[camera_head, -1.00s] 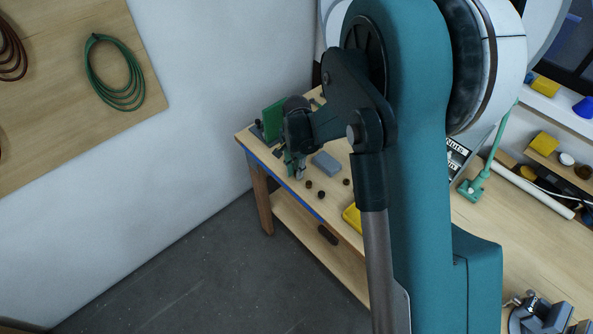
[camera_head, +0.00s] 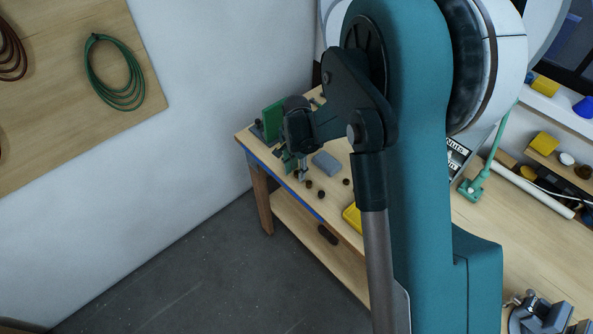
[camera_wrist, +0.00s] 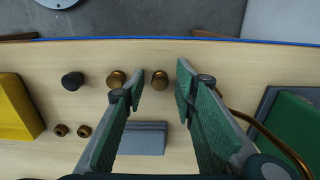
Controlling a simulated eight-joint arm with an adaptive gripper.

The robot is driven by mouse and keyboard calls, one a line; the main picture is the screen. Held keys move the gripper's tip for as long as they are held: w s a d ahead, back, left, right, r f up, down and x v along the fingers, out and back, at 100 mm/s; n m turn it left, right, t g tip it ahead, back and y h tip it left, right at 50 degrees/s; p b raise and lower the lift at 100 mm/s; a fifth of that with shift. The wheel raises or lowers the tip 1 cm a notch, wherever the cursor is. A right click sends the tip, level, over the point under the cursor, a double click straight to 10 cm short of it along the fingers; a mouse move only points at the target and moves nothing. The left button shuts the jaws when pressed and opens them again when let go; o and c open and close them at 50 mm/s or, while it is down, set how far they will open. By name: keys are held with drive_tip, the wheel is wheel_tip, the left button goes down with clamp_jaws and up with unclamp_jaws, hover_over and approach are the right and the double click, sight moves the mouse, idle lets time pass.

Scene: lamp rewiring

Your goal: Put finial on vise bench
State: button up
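Two brass knobs, either of which may be the finial, stand on the light wooden blue-edged bench (camera_wrist: 225,62). One brass knob (camera_wrist: 160,79) shows between my fingertips in the wrist view, with a gap on each side. The other brass knob (camera_wrist: 116,79) is just left of the left finger. My gripper (camera_wrist: 160,82) is open and empty, its green-padded fingers over the bench; their height above it is hard to tell. In the head view my gripper (camera_head: 303,173) is small and partly hidden by my arm. A vise (camera_head: 540,314) sits on another wooden bench (camera_head: 500,255) at lower right.
Left of the brass knobs are a dark knob (camera_wrist: 72,81) and two small brass pieces (camera_wrist: 72,130). A yellow bin (camera_wrist: 15,108) lies further left. A grey block (camera_wrist: 142,138) is beneath the fingers. A curved brass tube (camera_wrist: 268,138) and green item (camera_wrist: 297,125) are close on the right.

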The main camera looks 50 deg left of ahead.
sight(296, 172)
wheel_tip(296, 172, up, 12)
drive_tip(key=b, duration=0.1)
idle(0.6)
idle(0.5)
idle(0.4)
drive_tip(key=w+d+r+t+y, duration=0.1)
drive_tip(key=w+d+r, duration=0.45)
drive_tip(key=d, duration=0.65)
drive_tip(key=w+d+r+t, duration=0.1)
drive_tip(key=w+d+r, duration=0.3)
drive_tip(key=d+r, duration=0.55)
drive_tip(key=w+d+r+y, duration=0.1)
drive_tip(key=w+d+r, duration=0.3)
drive_tip(key=d, duration=1.1)
drive_tip(key=s+d+r+t, duration=0.1)
drive_tip(key=s+d+r, duration=0.1)
drive_tip(key=d, duration=0.8)
drive_tip(key=s+d+r+t, duration=0.2)
drive_tip(key=d+r, duration=0.1)
drive_tip(key=d, duration=0.7)
drive_tip(key=s+d+f+t+h, duration=0.1)
drive_tip(key=s+d, duration=0.4)
drive_tip(key=d, duration=0.4)
drive_tip(key=s+d+f+t+h, duration=0.1)
drive_tip(key=s+d+f, duration=0.1)
drive_tip(key=s+d, duration=0.4)
drive_tip(key=shift+d, duration=1.75)
